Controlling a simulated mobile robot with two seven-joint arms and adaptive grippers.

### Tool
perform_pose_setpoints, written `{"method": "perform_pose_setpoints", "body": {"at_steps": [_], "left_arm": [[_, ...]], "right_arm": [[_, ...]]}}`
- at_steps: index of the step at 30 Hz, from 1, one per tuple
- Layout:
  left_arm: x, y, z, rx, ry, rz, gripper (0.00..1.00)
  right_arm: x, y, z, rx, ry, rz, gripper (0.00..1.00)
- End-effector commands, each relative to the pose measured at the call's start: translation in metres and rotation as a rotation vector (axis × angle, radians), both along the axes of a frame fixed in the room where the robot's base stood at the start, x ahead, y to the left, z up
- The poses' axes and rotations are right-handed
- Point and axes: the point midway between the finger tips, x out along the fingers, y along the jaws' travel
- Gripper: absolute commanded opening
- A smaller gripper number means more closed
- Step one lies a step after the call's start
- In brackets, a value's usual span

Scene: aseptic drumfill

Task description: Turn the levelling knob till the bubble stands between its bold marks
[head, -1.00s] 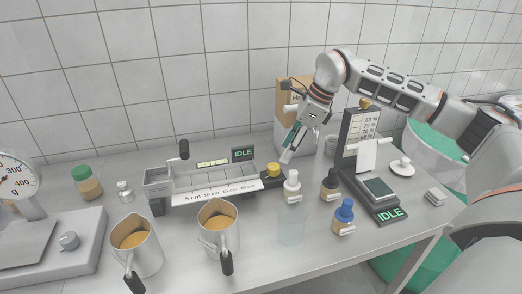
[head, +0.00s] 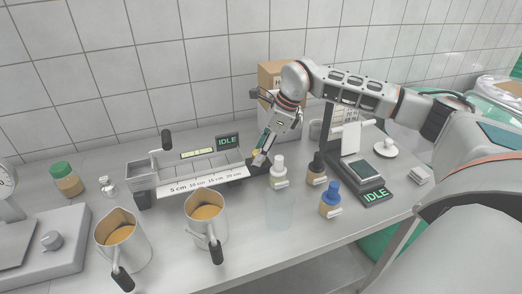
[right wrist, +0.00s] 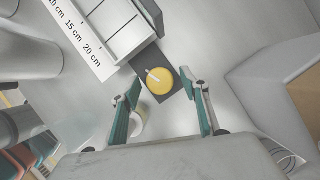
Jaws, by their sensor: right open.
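The yellow levelling knob (right wrist: 160,80) has a white pointer line. It sits on a dark block at the right end of the grey trough device (head: 146,182). My right gripper (right wrist: 160,88) is open, its teal fingers on either side of the knob in the right wrist view, with gaps between fingers and knob. In the head view my right gripper (head: 260,155) is at the knob and mostly hides it. The pale level vial (head: 197,154) lies along the device; its bubble and bold marks are too small to read. My left gripper is not in view.
Dropper bottles with white (head: 278,165), dark (head: 317,167) and blue caps (head: 331,197) stand close right of the knob. Two steel jugs (head: 122,240) (head: 207,213) stand in front of the device. A box (head: 279,76) and a display stand are behind and to the right.

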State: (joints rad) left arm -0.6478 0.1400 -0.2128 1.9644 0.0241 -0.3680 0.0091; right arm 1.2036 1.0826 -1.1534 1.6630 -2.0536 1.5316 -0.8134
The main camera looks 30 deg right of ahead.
Motion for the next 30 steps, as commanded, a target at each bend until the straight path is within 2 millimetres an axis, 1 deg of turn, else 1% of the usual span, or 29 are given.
{"method": "perform_pose_setpoints", "body": {"at_steps": [2, 5, 6, 7, 14, 20, 26, 30], "left_arm": [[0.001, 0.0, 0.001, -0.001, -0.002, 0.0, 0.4], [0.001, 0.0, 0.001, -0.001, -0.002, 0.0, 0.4], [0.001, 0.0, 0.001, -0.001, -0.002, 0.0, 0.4], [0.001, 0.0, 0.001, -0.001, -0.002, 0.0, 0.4], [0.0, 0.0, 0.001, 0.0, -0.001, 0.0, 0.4], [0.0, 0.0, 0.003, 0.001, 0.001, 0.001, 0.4], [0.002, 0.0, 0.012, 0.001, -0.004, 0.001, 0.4], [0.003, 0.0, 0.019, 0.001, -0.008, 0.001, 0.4]], "right_arm": [[0.0, 0.0, 0.0, 0.0, 0.0, 0.0, 0.45], [0.0, 0.0, 0.0, 0.0, 0.0, 0.0, 0.22], [0.0, 0.0, 0.0, 0.0, 0.0, 0.0, 0.11], [0.0, 0.0, 0.0, 0.0, 0.0, 0.0, 0.07], [0.0, 0.0, 0.0, 0.0, 0.0, -0.005, 0.07], [-0.001, 0.0, 0.001, -0.001, 0.001, -0.057, 0.07], [-0.002, 0.001, 0.002, -0.001, 0.0, -0.181, 0.07], [-0.002, 0.002, 0.002, -0.001, 0.0, -0.304, 0.07]]}}
